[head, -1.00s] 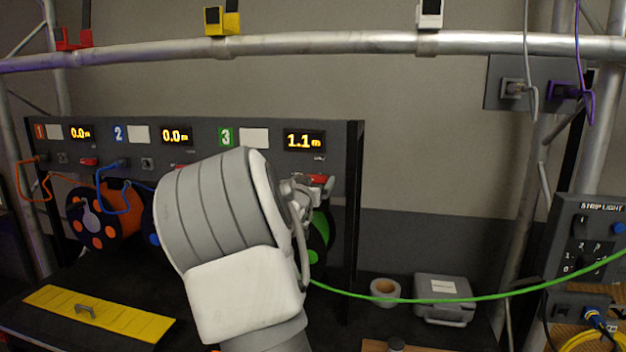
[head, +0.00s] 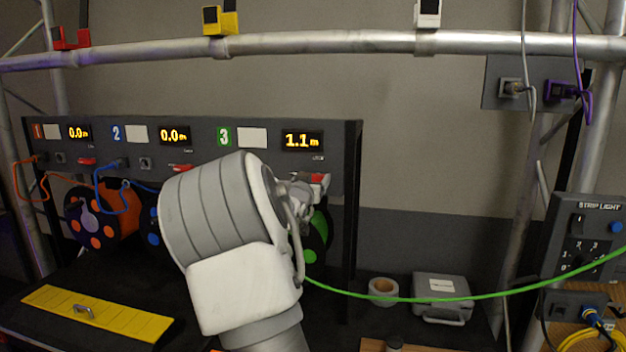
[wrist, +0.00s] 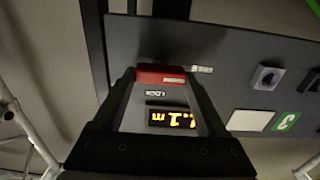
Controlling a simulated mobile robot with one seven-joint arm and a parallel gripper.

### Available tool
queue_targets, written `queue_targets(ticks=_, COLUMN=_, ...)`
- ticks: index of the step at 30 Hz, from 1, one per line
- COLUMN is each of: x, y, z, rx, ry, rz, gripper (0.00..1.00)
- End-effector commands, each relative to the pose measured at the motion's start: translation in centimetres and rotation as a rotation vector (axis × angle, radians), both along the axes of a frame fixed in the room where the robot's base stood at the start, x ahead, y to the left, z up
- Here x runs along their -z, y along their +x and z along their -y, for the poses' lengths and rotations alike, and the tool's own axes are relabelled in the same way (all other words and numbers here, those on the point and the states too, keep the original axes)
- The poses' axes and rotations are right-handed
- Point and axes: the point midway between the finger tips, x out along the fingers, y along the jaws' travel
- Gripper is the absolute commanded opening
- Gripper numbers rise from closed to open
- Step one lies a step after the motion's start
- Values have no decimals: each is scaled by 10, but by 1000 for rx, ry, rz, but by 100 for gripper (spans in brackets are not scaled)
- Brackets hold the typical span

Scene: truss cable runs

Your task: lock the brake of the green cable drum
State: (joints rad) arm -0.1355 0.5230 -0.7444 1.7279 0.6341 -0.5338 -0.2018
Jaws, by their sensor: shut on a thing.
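The green cable drum (head: 316,240) hangs under channel 3 of the dark panel, mostly hidden behind my arm. Its display (head: 302,141) reads 1.1 m. The red brake lever (head: 319,178) sits below that display, partly covered by my gripper (head: 304,191). In the wrist view, which is upside down to the panel, the red lever (wrist: 160,74) lies across between the fingertips of my gripper (wrist: 160,82). The fingers are shut on it. A LOCK label (wrist: 156,93) and another small label (wrist: 202,69) show near the lever; its exact angle is hard to tell.
A green cable (head: 440,299) runs from the drum to the right. Orange (head: 120,212) and blue drums stand left. A tape roll (head: 382,291) and grey case (head: 441,296) are on the bench. A strip light box (head: 590,235) is at right. A truss tube (head: 330,43) crosses above.

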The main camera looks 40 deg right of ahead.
Motion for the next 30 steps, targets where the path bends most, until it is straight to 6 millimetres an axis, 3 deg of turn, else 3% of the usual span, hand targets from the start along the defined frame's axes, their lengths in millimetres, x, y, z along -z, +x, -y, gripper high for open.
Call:
queue_targets(ticks=11, x=3, y=-1, z=1, rx=0, ry=56, rz=64, gripper=19)
queue_targets(ticks=30, x=2, y=-3, z=3, rx=0, ry=417, rz=490, gripper=19)
